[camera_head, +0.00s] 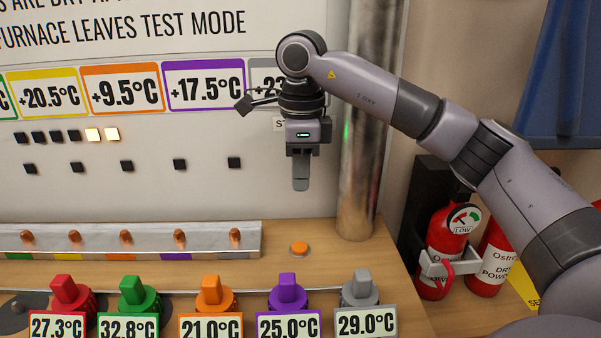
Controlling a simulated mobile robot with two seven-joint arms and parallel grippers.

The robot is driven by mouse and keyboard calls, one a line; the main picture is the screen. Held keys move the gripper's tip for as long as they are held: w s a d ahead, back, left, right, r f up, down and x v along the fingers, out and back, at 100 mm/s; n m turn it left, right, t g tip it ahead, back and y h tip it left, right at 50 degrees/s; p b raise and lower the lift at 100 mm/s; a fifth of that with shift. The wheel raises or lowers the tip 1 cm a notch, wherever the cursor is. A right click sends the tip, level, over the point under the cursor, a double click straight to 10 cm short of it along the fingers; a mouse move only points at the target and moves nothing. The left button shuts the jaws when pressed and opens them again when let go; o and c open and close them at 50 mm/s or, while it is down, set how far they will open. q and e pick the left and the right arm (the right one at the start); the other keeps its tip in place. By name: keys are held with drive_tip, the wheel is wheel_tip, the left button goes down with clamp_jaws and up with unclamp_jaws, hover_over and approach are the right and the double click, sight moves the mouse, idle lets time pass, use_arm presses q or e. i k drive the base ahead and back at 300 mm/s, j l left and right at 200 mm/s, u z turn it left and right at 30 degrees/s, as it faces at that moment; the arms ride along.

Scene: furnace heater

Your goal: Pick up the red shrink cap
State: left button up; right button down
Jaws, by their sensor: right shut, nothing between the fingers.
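The red shrink cap (66,292) stands at the front left of the wooden bench, behind a sign reading 27.3°C. My right gripper (301,186) points down in front of the white panel, above and behind the orange button. Its fingers are together and empty. It is far to the right of the red cap and higher than it. My left gripper is not in view.
Green (133,293), orange (212,295), purple (288,293) and grey (361,288) caps stand in a row right of the red one. A metal rail (190,240) with copper pegs lies behind. An orange button (299,248) and a metal pipe (360,130) are near my gripper.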

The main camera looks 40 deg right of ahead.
sight(73, 306)
drive_tip(key=k, duration=1)
